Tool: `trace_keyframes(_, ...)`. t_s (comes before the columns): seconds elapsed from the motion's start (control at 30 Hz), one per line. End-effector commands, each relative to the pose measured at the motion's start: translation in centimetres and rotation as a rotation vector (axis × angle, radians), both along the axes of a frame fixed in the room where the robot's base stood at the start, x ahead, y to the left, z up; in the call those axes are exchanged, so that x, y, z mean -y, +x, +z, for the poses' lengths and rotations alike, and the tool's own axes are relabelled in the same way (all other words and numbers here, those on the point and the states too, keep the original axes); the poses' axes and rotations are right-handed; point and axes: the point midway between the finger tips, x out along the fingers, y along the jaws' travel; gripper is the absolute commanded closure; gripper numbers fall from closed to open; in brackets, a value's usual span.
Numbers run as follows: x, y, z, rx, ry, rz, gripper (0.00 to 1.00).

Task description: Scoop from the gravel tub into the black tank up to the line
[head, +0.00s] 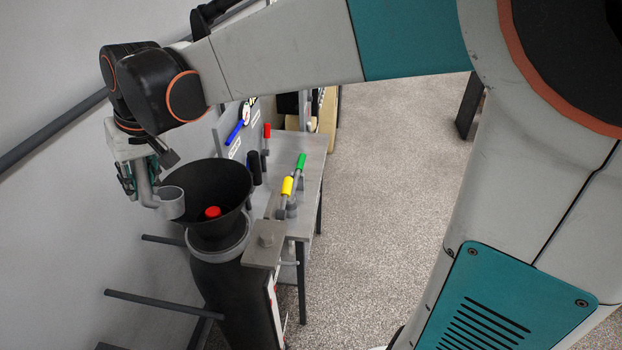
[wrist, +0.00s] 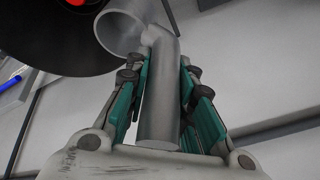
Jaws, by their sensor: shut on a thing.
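My gripper (head: 138,176) is shut on the handle of a grey scoop (head: 172,204). In the wrist view, the green-padded fingers (wrist: 164,85) close on both sides of the scoop handle (wrist: 158,120). The scoop cup (wrist: 121,30) is tipped on its side, and I see no gravel in its visible part. The cup is at the left rim of a wide black funnel (head: 232,178). The funnel sits on top of the black tank (head: 235,295). A red knob-like thing (head: 212,212) shows inside the funnel. I can make out neither a fill line nor the gravel tub.
A narrow grey bench (head: 312,160) stands right of the funnel, with yellow (head: 287,186), green (head: 301,160) and red-handled (head: 266,131) valves or levers. Dark bars (head: 150,303) stick out at the tank's left. The wall is close on the left; open floor (head: 385,190) lies right.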

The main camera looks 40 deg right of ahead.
Motion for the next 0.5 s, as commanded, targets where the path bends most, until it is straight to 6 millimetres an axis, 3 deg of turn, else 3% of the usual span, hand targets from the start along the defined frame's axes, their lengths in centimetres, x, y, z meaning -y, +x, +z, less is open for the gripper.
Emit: trace_keyframes(0.5,0.1,-0.2,1.1,0.002,-0.006,-0.001,1.00)
